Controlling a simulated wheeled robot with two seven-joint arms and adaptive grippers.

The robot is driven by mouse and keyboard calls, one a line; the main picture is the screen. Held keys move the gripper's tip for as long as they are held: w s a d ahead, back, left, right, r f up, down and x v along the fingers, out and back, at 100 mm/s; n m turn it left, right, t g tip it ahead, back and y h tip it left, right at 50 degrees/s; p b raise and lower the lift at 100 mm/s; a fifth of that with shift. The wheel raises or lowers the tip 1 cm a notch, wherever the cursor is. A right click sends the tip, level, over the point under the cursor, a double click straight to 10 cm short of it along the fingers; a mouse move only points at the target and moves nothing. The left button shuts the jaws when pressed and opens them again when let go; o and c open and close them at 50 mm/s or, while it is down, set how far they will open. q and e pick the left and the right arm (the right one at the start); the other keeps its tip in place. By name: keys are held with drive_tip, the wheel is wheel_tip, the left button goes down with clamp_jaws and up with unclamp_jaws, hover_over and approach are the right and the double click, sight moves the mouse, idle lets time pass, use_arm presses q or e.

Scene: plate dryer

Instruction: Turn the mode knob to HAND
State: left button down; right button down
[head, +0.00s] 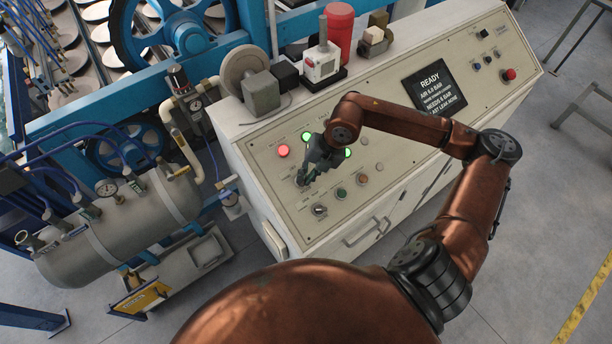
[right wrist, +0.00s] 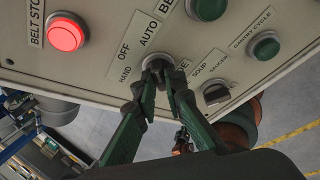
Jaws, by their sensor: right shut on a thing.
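The mode knob (right wrist: 157,63) is a round grey knob on the sloped control panel, beside a label plate reading HAND, OFF and AUTO (right wrist: 136,48). My right gripper (right wrist: 160,78) is shut on the knob, with one dark green finger on each side of it. The fingers cover much of the knob's face, so I cannot tell which word it points to. In the head view my right gripper (head: 304,180) reaches down onto the panel's left part and hides the knob. My left gripper is in neither view.
A lit red BELT STOP button (right wrist: 66,32) lies left of the knob. A black selector (right wrist: 215,93) and a green GANTRY CYCLE button (right wrist: 264,46) lie to the right. A READY screen (head: 434,88) is farther along the panel. A grey tank (head: 125,215) stands left of the cabinet.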

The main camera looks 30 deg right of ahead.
idle(0.5)
drive_tip(key=n+h+b, duration=0.1)
drive_tip(key=n+b, duration=0.1)
drive_tip(key=n, duration=0.1)
drive_tip(key=shift+w+a+g, duration=0.1)
drive_tip(key=shift+a+g, duration=0.05)
drive_tip(key=shift+g, duration=0.15)
drive_tip(key=n+h+b, duration=0.2)
drive_tip(key=n+b, duration=0.1)
drive_tip(key=n, duration=0.2)
drive_tip(key=shift+a, duration=0.2)
drive_tip(key=n+h+b, duration=0.2)
drive_tip(key=n+b, duration=0.1)
drive_tip(key=n, duration=0.2)
drive_tip(key=shift+a+f, duration=0.1)
drive_tip(key=shift+a, duration=0.05)
drive_tip(key=shift+a+n+t+h+b, duration=0.1)
drive_tip(key=shift+n+t+h+b, duration=0.45)
drive_tip(key=shift+n+b, duration=0.75)
drive_tip(key=shift+n, duration=0.4)
drive_tip(key=c, duration=2)
unclamp_jaws()
